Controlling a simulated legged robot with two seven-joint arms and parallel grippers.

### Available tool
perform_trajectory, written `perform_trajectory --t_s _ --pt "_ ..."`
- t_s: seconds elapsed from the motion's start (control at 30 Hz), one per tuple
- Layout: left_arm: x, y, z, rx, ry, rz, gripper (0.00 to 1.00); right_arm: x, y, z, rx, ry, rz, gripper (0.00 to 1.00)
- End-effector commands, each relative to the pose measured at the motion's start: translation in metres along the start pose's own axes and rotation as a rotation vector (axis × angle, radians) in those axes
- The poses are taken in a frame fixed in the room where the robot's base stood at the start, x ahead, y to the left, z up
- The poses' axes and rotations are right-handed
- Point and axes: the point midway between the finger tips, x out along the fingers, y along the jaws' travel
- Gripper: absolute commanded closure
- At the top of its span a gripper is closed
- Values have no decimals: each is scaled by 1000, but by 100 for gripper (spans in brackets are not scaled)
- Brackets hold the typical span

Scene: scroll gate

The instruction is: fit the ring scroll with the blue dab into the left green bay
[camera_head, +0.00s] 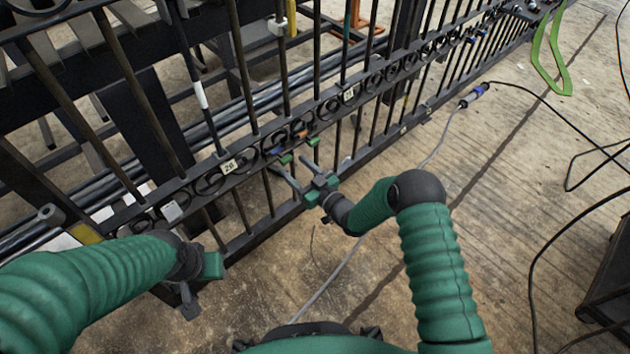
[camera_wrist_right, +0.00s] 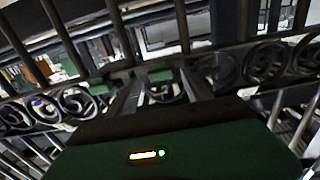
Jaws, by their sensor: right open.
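The dark gate's scroll rail (camera_head: 200,186) runs from lower left to upper right in the head view. A small blue mark (camera_head: 273,151) and an orange mark (camera_head: 300,134) show on it; which ring scroll carries the blue is too small to tell. Two small green pieces, left (camera_head: 285,159) and right (camera_head: 313,142), show at the rail near my right gripper (camera_head: 291,158). I cannot tell whether they belong to the bays or to my fingers. That gripper is open, in front of the rail, with nothing visibly held. My left gripper (camera_head: 196,285) is low at left; its fingers are unclear.
White tags sit on the rail, one nearer (camera_head: 229,167) and one farther (camera_head: 349,94). Scrolls (camera_wrist_right: 268,62) and bars crowd the right wrist view. Floor before the gate is mostly open.

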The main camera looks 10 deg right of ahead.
Motion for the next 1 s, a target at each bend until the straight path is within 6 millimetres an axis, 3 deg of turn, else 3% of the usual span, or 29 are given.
perform_trajectory --t_s 0.03,0.1,0.3,0.43,0.6,1.0 --pt "-16 0 -4 0 0 0 64 -15 0 -7 2 -5 1 42" --pt "-26 0 -6 0 0 0 64 -37 1 -7 3 -6 2 42" --pt "-48 0 -11 0 0 0 64 -94 1 -4 3 -6 2 42" --pt "-55 0 -13 0 0 0 64 -120 0 -2 1 -4 2 42" --pt "-58 0 -14 0 0 0 64 -133 0 0 1 -2 0 42" --pt "-57 0 -13 0 0 0 64 -133 0 1 0 -1 -1 42"
